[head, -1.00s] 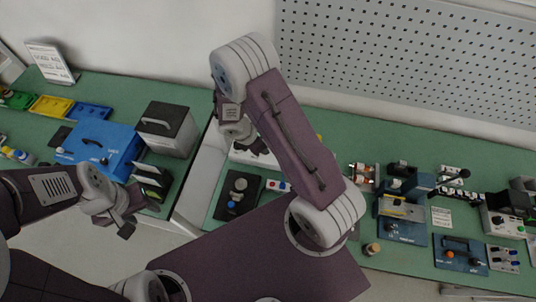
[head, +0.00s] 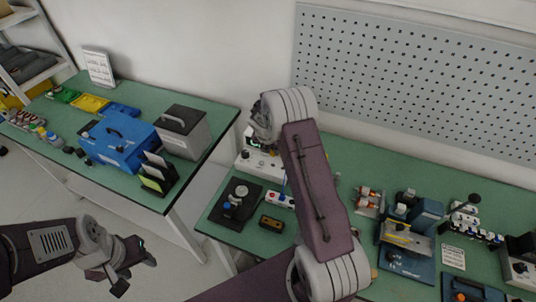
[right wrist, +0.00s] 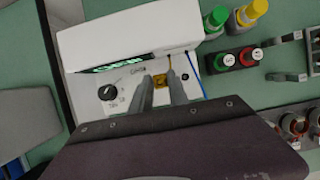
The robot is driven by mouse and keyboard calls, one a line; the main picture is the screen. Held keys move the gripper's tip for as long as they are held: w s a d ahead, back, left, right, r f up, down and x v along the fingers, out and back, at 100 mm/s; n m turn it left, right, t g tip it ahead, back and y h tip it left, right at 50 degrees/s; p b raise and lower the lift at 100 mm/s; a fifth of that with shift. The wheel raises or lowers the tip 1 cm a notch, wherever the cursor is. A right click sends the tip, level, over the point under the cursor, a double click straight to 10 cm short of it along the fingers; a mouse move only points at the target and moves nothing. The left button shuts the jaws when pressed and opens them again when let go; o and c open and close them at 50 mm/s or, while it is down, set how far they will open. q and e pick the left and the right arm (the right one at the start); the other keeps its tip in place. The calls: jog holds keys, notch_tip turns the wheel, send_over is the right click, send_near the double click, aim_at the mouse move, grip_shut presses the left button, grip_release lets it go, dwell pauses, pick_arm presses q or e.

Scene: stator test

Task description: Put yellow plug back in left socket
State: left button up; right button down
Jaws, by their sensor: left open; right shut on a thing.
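A white meter (right wrist: 130,50) with a lit green display and a black knob fills the upper left of the right wrist view. It also shows in the head view (head: 258,164), partly behind my right arm. My right gripper (right wrist: 159,84) is shut on the yellow plug (right wrist: 160,80), at the meter's front panel. The sockets are hidden around the plug, so I cannot tell whether it is seated. A blue lead (right wrist: 190,68) is beside it on the right. My left gripper (head: 136,275) is open and empty at the lower left of the head view, away from the meter.
A blue case (head: 118,142) stands on the left table. A gap separates the two tables.

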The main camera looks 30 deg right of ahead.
aim_at(273, 156)
jog(key=shift+w+f, duration=0.2)
jog(key=shift+f, duration=0.1)
jog(key=s+f+b, duration=0.1)
jog(key=b, duration=0.1)
jog(key=shift+s+a+f+b, duration=0.1)
jog(key=shift+f+b, duration=0.05)
jog(key=shift+b, duration=0.2)
notch_tip(273, 156, down, 2)
jog(key=shift+f+b, duration=0.1)
jog(key=shift+b, duration=0.95)
jog(key=shift+w+r+p, duration=0.3)
jog(key=shift+f, duration=0.1)
jog(key=shift+s, duration=0.2)
jog(key=shift+f, duration=0.1)
jog(key=shift+w, duration=0.15)
jog(key=shift+f, duration=0.2)
